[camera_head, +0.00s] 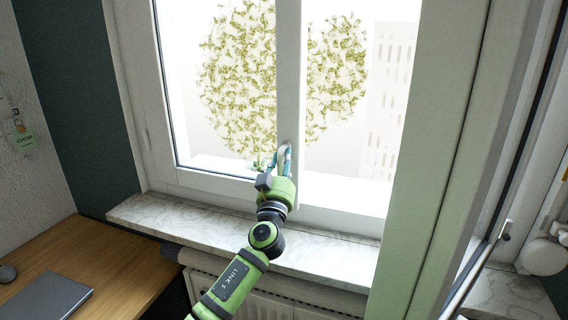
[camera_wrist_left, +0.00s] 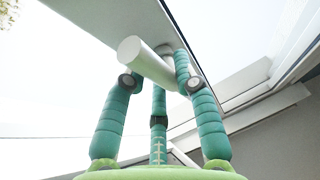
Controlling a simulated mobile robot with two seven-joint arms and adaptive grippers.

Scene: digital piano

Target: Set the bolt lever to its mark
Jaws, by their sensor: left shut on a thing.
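The bolt lever, a pale rounded handle, is on the upright window frame in the middle of the head view, largely hidden by my left gripper (camera_head: 279,160). In the left wrist view the lever (camera_wrist_left: 143,60) is a white cylinder standing out from the frame. The teal fingers of my left gripper (camera_wrist_left: 161,82) are shut on it, with fingertips on either side and a third finger behind. I cannot make out the mark in either view. My right gripper is not in view.
A marble sill (camera_head: 180,218) runs below the window, above a white radiator (camera_head: 290,300). A wooden desk (camera_head: 110,265) with a grey laptop (camera_head: 45,302) is at the lower left. An open window sash (camera_head: 435,170) with its own handle (camera_head: 506,230) stands at the right.

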